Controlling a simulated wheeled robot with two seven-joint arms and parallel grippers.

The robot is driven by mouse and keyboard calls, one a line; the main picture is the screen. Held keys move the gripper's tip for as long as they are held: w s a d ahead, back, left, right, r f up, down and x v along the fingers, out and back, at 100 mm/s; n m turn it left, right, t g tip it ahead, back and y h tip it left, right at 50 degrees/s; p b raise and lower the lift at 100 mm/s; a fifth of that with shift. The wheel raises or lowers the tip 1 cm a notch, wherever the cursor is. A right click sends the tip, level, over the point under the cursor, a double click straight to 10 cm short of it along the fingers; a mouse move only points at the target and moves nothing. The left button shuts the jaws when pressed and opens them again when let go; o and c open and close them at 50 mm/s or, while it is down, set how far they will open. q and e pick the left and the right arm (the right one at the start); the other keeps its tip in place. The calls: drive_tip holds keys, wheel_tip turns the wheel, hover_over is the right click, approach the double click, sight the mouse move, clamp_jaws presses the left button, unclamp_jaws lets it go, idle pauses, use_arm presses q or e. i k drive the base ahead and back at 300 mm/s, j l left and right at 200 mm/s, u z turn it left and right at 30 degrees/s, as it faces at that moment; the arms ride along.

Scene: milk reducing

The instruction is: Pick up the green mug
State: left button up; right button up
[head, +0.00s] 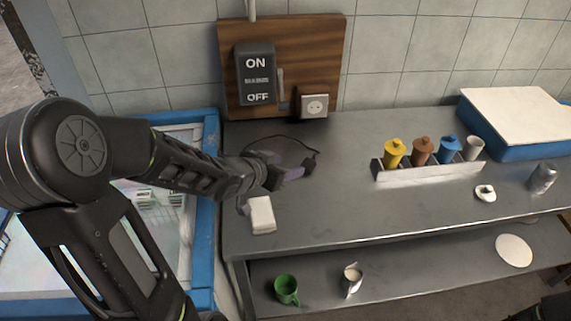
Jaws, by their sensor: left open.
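The green mug (286,288) stands on the lower shelf (400,275) of the metal table, near its left end. Its handle faces down and to the right in the picture. My left gripper (291,173) reaches in from the left above the table top. It is open and empty, above and well apart from the mug. My right gripper is not in view; only a dark part of my body shows at the bottom right corner.
A metal pitcher (352,279) stands right of the mug. On the table top (340,205) are a white block (262,215), a rack (430,174) of coloured bottles, a small white cup (485,193) and a can (543,177). The table's front edge overhangs the shelf.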

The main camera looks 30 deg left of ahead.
sight(287, 284)
drive_tip(key=k+l, duration=0.8)
drive_tip(key=k, duration=0.05)
